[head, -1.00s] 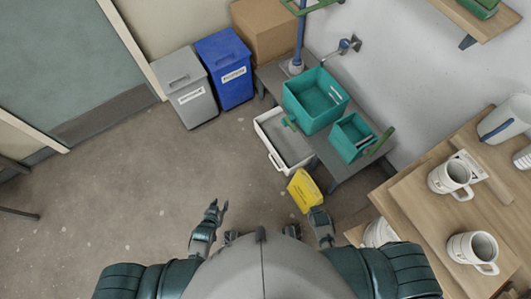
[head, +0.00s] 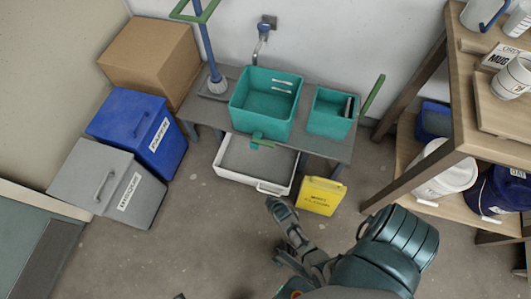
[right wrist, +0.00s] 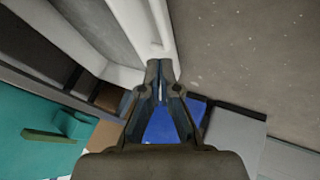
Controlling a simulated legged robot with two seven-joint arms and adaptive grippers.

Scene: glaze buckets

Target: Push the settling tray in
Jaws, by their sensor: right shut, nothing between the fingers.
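The settling tray (head: 228,178) is a white, shallow tray with a grey inside. In the head view it sticks out from under the grey bench, and its front wall has a handle. In the right wrist view its white wall (right wrist: 125,32) runs down past the fingertips. My right gripper (head: 272,204) is shut and empty, just in front of the tray's front edge; its fingers also show in the right wrist view (right wrist: 163,78). I cannot tell whether they touch the tray. Only a dark tip, probably my left gripper (head: 180,296), shows at the bottom edge.
The bench (head: 215,113) carries a large teal bucket (head: 262,105) and a small one (head: 328,115). A yellow sign (head: 320,196) stands right of the tray. Blue (head: 140,130) and grey (head: 105,185) bins stand left. A wooden shelf (head: 435,170) stands right. Floor before the tray is open.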

